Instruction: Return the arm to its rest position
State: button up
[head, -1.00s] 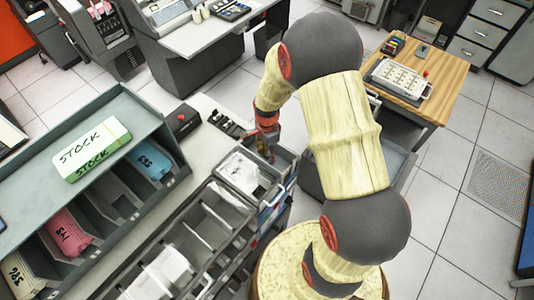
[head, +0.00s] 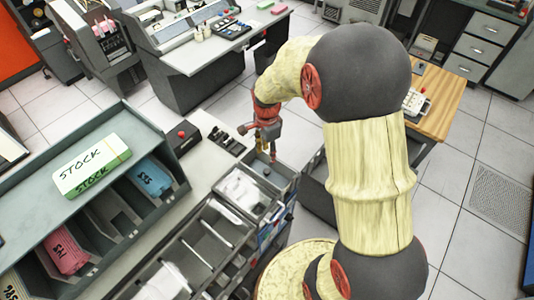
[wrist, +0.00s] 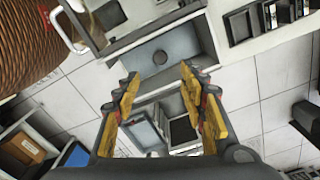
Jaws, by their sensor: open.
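My gripper (head: 267,150) hangs at the end of my arm, above the right edge of the grey sorting rack (head: 250,190) in the head view. In the wrist view my gripper (wrist: 155,105) has its two yellow-padded fingers spread apart with nothing between them. Beyond the fingertips the wrist view shows an open grey bin (wrist: 205,42) with a round dark spot on its floor. My arm's large links cover part of the wooden table in the head view.
A green-and-white STOCK box (head: 92,165) sits on the grey shelf unit (head: 80,130), with blue (head: 150,178) and pink (head: 65,250) card packs in its slots. A wooden table (head: 440,105) stands behind my arm. Tiled floor (head: 470,150) is clear at right.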

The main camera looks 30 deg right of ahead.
dwell(0.4)
jog(key=s+a+r+n+t+b, duration=0.2)
jog(key=s+a+n+b, duration=0.3)
jog(key=s+n+b, duration=0.3)
jog(key=s+a+r+n+t+b, duration=0.3)
jog(key=s+a+r+n+b, duration=0.1)
jog(key=s+n+b, duration=0.4)
jog(key=shift+s+a+r+n+t+b, duration=0.35)
jog(key=shift+s+r+n, duration=0.45)
jog(key=shift+s+n, duration=0.3)
jog(key=shift+s, duration=0.15)
jog(key=shift+c, duration=0.7)
